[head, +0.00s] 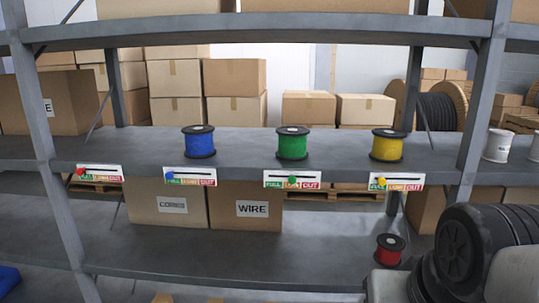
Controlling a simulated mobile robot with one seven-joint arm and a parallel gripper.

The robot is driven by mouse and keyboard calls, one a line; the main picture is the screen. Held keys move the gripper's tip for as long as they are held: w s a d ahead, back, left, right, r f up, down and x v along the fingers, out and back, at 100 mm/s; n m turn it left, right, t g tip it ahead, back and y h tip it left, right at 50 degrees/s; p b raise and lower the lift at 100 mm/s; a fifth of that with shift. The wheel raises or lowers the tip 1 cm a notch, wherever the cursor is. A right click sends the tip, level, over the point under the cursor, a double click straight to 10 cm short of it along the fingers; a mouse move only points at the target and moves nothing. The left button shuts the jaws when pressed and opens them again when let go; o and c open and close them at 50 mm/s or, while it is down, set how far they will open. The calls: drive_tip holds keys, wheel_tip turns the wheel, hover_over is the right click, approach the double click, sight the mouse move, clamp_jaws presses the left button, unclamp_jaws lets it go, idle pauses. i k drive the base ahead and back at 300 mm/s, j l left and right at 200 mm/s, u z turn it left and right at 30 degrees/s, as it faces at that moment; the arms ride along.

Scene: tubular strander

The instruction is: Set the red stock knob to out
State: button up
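The red stock knob (80,172) is at the left end of the slot on the leftmost stock label (103,174), above the green FULL field. The red OUT field (114,178) is at the right end of that label. The label is on the front edge of the middle shelf, at the left. My gripper cannot be made out; only dark and pale links of my arm show at the lower right, far from the red knob.
The shelf edge also carries a blue knob (170,176), a green knob (292,181) and a yellow knob (381,182). Blue (199,143), green (292,144) and yellow (387,146) spools stand above. A red spool (389,250) sits on the lower shelf. A grey upright (48,140) stands left of the red label.

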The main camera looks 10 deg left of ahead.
sight(80, 172)
drive_tip(key=i+u, duration=0.15)
drive_tip(key=u, duration=0.25)
drive_tip(key=i+u, duration=0.15)
drive_tip(key=u, duration=1.2)
